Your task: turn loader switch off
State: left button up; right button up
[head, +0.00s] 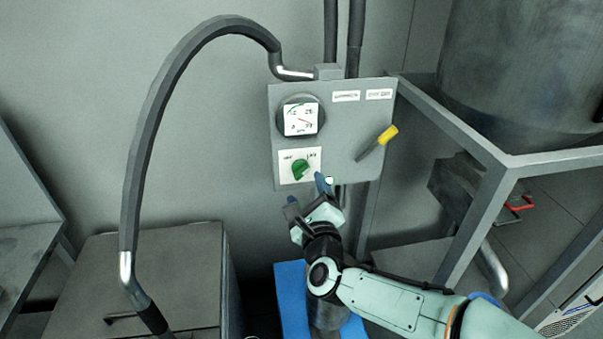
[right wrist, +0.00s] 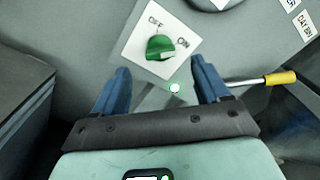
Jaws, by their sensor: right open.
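The loader switch is a green rotary knob (head: 300,169) on a white plate on the grey wall panel. It also shows in the right wrist view (right wrist: 160,47), with OFF at the left and ON at the right of the plate. I cannot tell for sure which label the knob points to. My right gripper (head: 307,195) is open and empty just below the switch, its blue fingers apart and pointing toward the panel. In the right wrist view the knob lies between and beyond the fingertips, with no contact visible. My left gripper is out of view.
The panel (head: 338,125) also carries a round gauge (head: 301,118) above the switch and a yellow-tipped lever (head: 387,135) to its right. A thick hose (head: 145,130) arches at the left. A metal frame (head: 480,215) stands at the right, a grey cabinet (head: 140,280) lower left.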

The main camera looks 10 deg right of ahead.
aim_at(301, 174)
jog(key=w+p, duration=0.1)
jog(key=w, duration=0.5)
jog(key=shift+w, duration=0.4)
jog(key=c, duration=1.1)
jog(key=shift+o, duration=0.3)
